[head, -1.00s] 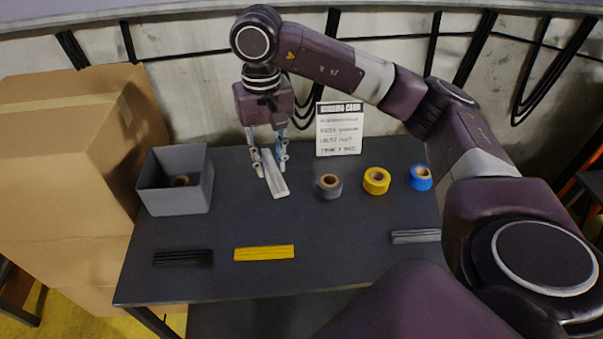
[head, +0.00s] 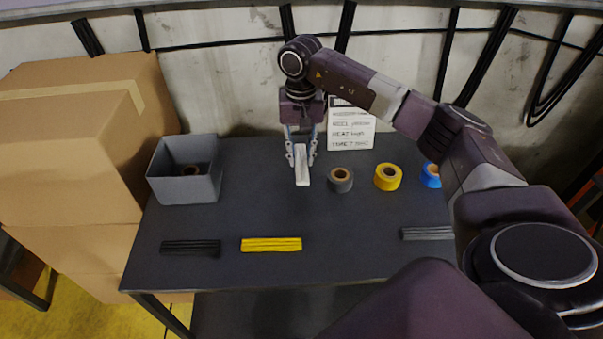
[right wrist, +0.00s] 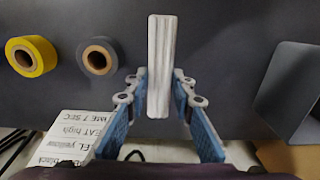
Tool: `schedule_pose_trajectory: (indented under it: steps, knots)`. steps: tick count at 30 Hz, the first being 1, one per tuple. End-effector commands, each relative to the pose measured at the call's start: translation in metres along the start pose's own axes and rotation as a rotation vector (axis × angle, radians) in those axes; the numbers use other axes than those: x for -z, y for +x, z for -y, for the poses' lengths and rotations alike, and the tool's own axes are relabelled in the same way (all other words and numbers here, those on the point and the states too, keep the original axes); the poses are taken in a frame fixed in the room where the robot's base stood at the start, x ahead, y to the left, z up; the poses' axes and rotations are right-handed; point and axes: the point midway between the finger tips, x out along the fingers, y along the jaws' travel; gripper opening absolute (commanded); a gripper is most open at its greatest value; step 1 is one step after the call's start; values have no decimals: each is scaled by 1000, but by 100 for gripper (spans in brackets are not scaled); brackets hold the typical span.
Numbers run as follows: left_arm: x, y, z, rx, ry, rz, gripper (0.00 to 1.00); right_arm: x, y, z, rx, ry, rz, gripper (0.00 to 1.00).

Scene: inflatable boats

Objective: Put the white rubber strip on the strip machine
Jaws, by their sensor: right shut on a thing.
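The white rubber strip (head: 302,165) is held in my right gripper (head: 302,150), above the back middle of the dark table (head: 330,218). In the right wrist view the strip (right wrist: 161,65) stands lengthwise between the blue fingers of my right gripper (right wrist: 160,97), which are shut on it. In the head view its free end points toward the table's front. No strip machine can be made out in either view. My left gripper is not in view.
A grey bin (head: 185,188) with a roll inside stands at the table's left. Grey (head: 340,180), yellow (head: 388,177) and blue (head: 431,174) tape rolls stand right of the gripper. Black (head: 190,248), yellow (head: 271,245) and grey (head: 426,233) strips lie in front. A sign (head: 351,128) stands behind.

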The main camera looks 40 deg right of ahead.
Motion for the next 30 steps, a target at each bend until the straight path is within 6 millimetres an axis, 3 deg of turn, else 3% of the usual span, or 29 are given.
schedule_pose_trajectory:
  steps: [3, 11, 18, 29, 30]
  knots:
    - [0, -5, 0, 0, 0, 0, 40, -1, 22, 0, -1, -1, 3, 0]
    - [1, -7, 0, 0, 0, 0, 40, 0, 42, 0, 1, -1, 1, 0]
    - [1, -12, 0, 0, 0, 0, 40, 0, 75, 1, 1, -1, 1, 0]
    - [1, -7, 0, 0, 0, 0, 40, 0, 81, 1, 1, -1, -1, 0]
    - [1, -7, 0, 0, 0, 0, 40, 0, 81, 1, 1, -1, -1, 24]
